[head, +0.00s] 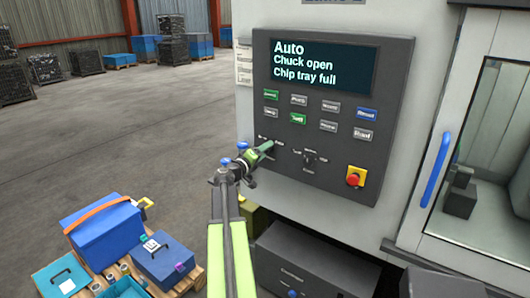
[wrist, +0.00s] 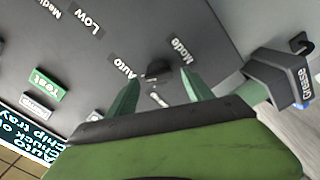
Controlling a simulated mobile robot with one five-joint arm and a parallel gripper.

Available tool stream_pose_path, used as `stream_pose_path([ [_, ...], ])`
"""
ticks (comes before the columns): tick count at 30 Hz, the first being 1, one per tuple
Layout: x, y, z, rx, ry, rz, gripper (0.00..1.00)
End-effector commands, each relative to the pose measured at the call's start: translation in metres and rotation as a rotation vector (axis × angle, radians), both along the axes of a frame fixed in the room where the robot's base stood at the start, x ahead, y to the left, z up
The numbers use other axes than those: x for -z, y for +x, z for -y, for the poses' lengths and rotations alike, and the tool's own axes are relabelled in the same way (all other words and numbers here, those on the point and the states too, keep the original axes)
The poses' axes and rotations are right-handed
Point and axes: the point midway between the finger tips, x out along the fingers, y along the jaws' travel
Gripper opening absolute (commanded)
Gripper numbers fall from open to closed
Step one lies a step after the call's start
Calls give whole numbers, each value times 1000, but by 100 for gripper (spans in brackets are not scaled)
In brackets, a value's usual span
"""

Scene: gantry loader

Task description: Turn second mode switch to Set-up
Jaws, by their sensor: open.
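The dark control panel (head: 385,110) carries a screen (head: 325,66) reading "Auto", "Chuck open", "Chip tray full". My gripper (head: 270,147) is at the panel's left rotary switch, which it mostly hides in the head view. In the wrist view my gripper (wrist: 161,76) is open, its two green fingers on either side of a black knob (wrist: 158,72), with "Auto" and "Mode" labels near it. Finger contact with the knob cannot be told. Another rotary switch (head: 310,158) sits to the right in the head view. Its setting is too small to read.
Several push buttons (head: 299,119) lie above the switches. A red emergency stop (head: 355,176) is at lower right. A dark part labelled "Grease" (wrist: 283,82) juts out beside the panel. A pallet with blue boxes (head: 105,235) stands at lower left; open floor lies behind it.

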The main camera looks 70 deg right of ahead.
Motion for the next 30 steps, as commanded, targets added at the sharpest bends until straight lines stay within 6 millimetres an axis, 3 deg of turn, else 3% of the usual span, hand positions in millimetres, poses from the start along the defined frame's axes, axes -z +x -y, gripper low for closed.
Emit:
stream_pose_path([
  [10, 0, -2, 6, 0, 0, 0, 60],
  [24, 0, -3, 6, 1, 0, 0, 0],
  [30, 0, -3, 6, 2, 3, -8, 0],
])
